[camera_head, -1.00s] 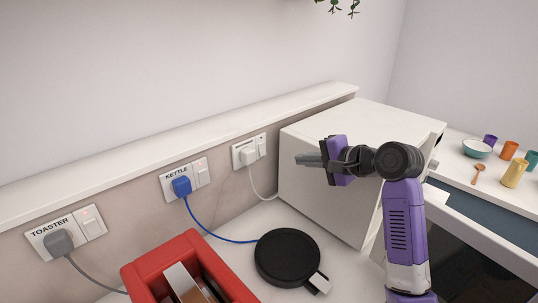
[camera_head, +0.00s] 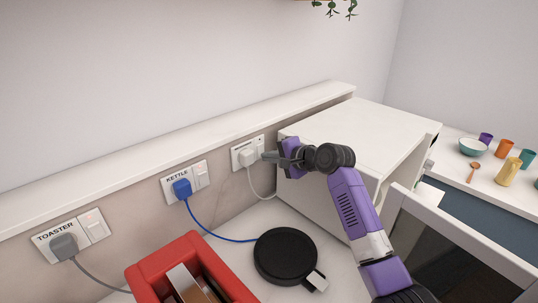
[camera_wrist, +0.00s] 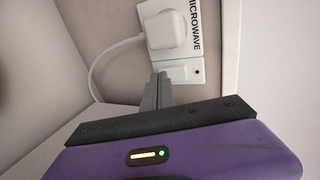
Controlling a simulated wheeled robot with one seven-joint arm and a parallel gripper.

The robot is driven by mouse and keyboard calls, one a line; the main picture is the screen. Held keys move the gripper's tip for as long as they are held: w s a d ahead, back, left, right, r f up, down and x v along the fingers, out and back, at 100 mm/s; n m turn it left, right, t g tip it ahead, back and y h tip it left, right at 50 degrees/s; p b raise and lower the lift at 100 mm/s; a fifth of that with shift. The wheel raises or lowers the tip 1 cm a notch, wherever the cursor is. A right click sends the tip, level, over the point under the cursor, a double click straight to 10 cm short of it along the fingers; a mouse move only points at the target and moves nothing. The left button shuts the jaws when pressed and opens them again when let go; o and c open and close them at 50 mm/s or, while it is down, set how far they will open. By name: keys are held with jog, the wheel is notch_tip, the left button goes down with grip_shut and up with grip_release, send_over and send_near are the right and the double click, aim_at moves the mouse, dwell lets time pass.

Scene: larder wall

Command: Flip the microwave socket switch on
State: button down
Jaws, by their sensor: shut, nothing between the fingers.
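The microwave socket (camera_head: 243,154) is a white plate on the wall, left of the large white box-shaped appliance (camera_head: 330,133). In the wrist view the plate reads MICROWAVE (camera_wrist: 194,28), and a white plug (camera_wrist: 166,27) with a white cord sits in it. Its rocker switch (camera_wrist: 174,70) is beside the plug, with a small dark dot (camera_wrist: 197,72) by it and no red light showing. My gripper (camera_head: 266,156) is shut and empty. Its fingertips (camera_wrist: 162,76) are at the switch's near edge in the wrist view; I cannot tell whether they touch.
The kettle socket (camera_head: 200,172) with blue plug and toaster socket (camera_head: 96,224) with grey plug are further left. A black round base (camera_head: 286,256) and red toaster-like box (camera_head: 160,275) stand on the counter. A ledge (camera_head: 180,140) runs above the sockets.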

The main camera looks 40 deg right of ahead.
jog(key=shift+w+f, duration=0.1)
dwell(0.3)
jog(key=t+b, duration=0.1)
jog(key=b, duration=0.1)
jog(key=t+b, duration=0.1)
jog(key=b, duration=0.2)
jog(key=w+t+b, duration=0.1)
jog(key=b, duration=0.1)
jog(key=shift+a+f, duration=0.15)
jog(key=shift+f, duration=0.1)
jog(key=shift+r, duration=0.1)
